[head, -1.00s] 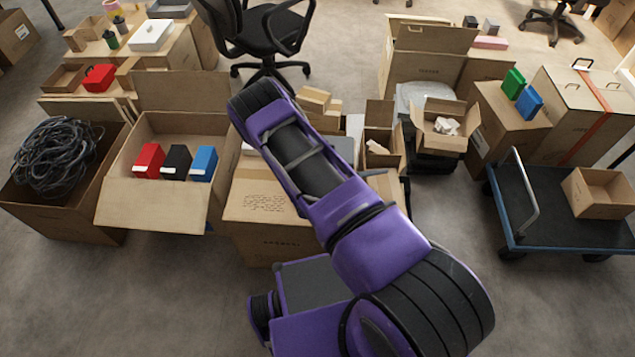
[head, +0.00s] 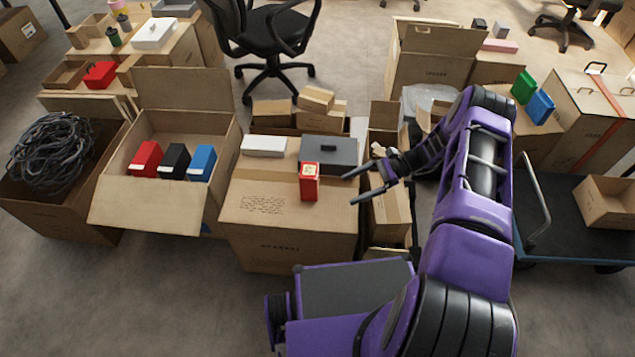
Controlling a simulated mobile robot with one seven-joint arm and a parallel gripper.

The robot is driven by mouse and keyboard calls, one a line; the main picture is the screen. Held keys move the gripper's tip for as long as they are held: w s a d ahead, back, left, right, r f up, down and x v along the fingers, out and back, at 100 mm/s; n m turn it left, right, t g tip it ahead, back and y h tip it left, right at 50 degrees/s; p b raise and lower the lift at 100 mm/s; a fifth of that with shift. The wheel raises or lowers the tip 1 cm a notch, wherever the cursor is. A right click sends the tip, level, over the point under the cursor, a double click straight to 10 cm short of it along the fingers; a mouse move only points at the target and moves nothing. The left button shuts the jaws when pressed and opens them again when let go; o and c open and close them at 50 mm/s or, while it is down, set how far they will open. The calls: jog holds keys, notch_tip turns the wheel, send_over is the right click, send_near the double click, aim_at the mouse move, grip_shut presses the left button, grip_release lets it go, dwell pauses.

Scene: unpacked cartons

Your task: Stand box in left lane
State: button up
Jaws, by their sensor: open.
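A red box (head: 310,183) with a pale label on top stands upright on the closed brown carton (head: 262,212) in the middle. My gripper (head: 349,189) is open and empty just right of the red box, its fingers pointing left towards it with a gap between. A flat white box (head: 263,146) and a dark grey case (head: 329,152) lie on the same carton behind the red box. In the open carton (head: 150,207) to the left, another red box (head: 146,160), a black box (head: 175,162) and a blue box (head: 203,162) stand in a row. I see no lane markings.
A carton of coiled black cable (head: 52,155) stands at far left. Cartons (head: 393,205) stand below and right of my gripper. A platform trolley (head: 550,225) is at right, and an office chair (head: 270,40) stands behind. The middle carton's front top is mostly clear.

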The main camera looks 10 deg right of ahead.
aim_at(309, 173)
jog(key=w+d+r+m+t+y, duration=0.2)
jog(key=w+d+r+m+t, duration=0.1)
jog(key=w+t, duration=0.15)
jog(key=shift+h, duration=0.3)
jog(key=x, duration=1.7)
jog(key=shift+w+d+f, duration=0.1)
jog(key=shift+w+f, duration=0.05)
jog(key=shift+f, duration=0.05)
